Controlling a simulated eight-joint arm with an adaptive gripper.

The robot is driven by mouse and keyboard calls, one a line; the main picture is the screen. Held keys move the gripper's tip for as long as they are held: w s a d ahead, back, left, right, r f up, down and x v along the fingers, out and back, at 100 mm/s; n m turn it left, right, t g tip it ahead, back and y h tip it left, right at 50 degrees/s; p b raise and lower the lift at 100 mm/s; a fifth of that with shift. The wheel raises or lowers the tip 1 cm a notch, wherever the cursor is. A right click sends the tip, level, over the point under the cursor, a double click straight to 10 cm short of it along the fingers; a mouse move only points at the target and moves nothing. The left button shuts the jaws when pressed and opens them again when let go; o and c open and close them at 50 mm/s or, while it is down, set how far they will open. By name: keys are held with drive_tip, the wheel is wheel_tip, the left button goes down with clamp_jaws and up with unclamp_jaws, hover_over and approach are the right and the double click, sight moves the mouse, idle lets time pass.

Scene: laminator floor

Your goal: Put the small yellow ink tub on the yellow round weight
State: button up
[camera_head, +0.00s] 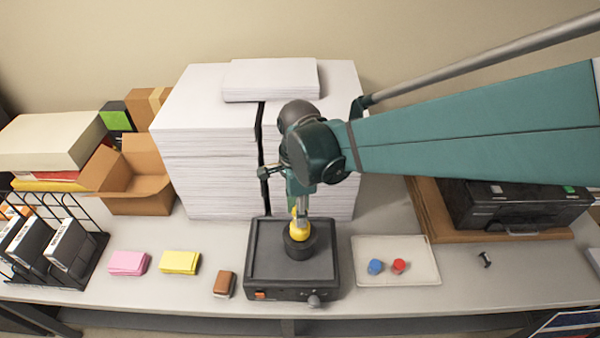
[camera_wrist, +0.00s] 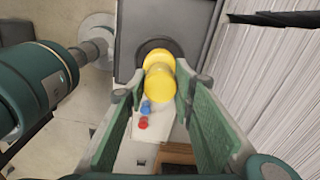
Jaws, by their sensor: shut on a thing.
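My gripper (camera_head: 299,213) points down over the black flat-topped device and is shut on the small yellow ink tub (camera_wrist: 160,85), which shows between the green fingers in the wrist view. In the head view the fingers hide most of the tub. Just beyond the tub in the wrist view is the yellow round weight (camera_wrist: 158,58), partly covered by it. In the head view the weight (camera_head: 300,233) sits on a dark round piece (camera_head: 299,247) on the device. The tub is directly above the weight; I cannot tell whether they touch.
The black device (camera_head: 262,252) has a knob at its front. A pale tray (camera_head: 420,273) with blue and red tubs lies to its right. Tall paper stacks (camera_head: 205,150) stand close behind. A brown block, yellow and pink pads lie left. A black printer (camera_head: 515,205) stands right.

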drive_tip(key=shift+f, duration=0.75)
drive_tip(key=shift+f, duration=0.15)
drive_tip(key=o, duration=0.9)
drive_tip(key=shift+r, duration=0.25)
drive_tip(key=shift+r+b, duration=0.45)
drive_tip(key=shift+r, duration=5.5)
